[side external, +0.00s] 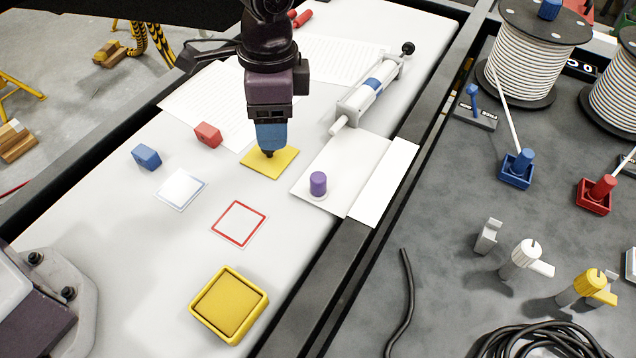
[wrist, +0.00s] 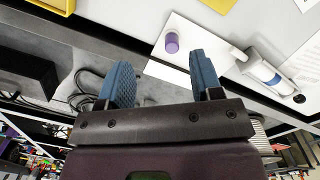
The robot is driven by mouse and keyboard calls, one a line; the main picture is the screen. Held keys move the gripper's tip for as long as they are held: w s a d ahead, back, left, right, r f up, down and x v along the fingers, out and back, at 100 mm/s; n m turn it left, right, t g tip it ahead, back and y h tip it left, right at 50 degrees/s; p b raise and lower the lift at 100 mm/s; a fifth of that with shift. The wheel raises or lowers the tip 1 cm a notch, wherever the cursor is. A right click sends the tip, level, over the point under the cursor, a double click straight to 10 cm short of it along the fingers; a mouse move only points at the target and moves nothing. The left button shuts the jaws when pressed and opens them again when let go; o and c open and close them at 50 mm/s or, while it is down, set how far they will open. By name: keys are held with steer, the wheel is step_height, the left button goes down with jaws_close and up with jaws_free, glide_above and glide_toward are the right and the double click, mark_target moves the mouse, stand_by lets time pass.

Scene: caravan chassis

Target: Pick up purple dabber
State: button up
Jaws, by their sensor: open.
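The purple dabber (side external: 318,184) stands upright on a small pale round base on a white sheet (side external: 340,165). It also shows in the wrist view (wrist: 172,43), beyond the gap between my fingers. My gripper (side external: 270,153) has blue fingers pointing down over a yellow square (side external: 285,163), up and to the left of the dabber in the side view. In the wrist view my gripper (wrist: 163,78) has its two fingers spread apart with nothing between them. The dabber is clear of both fingers.
A grey and blue cylinder device (side external: 370,88) lies behind the dabber. A red block (side external: 208,134), a blue block (side external: 146,156), a red-outlined card (side external: 239,223) and a yellow tray (side external: 230,335) are on the table. The dark rail (side external: 345,245) runs right of the white sheet.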

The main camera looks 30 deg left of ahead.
mark_target(319, 176)
steer(key=w+d+f+m, duration=0.2)
steer(key=w+d+m, duration=0.3)
steer(key=shift+t, duration=0.3)
steer(key=f, duration=0.7)
steer(key=shift+s+a+f, duration=0.15)
steer(key=shift+a+f, duration=0.1)
steer(key=shift+s+d+f, duration=0.1)
steer(key=shift+f, duration=1.25)
steer(key=shift+s+d+f, duration=0.1)
steer(key=shift+f, duration=1.2)
steer(key=shift+c, duration=0.4)
steer(key=c, duration=0.9)
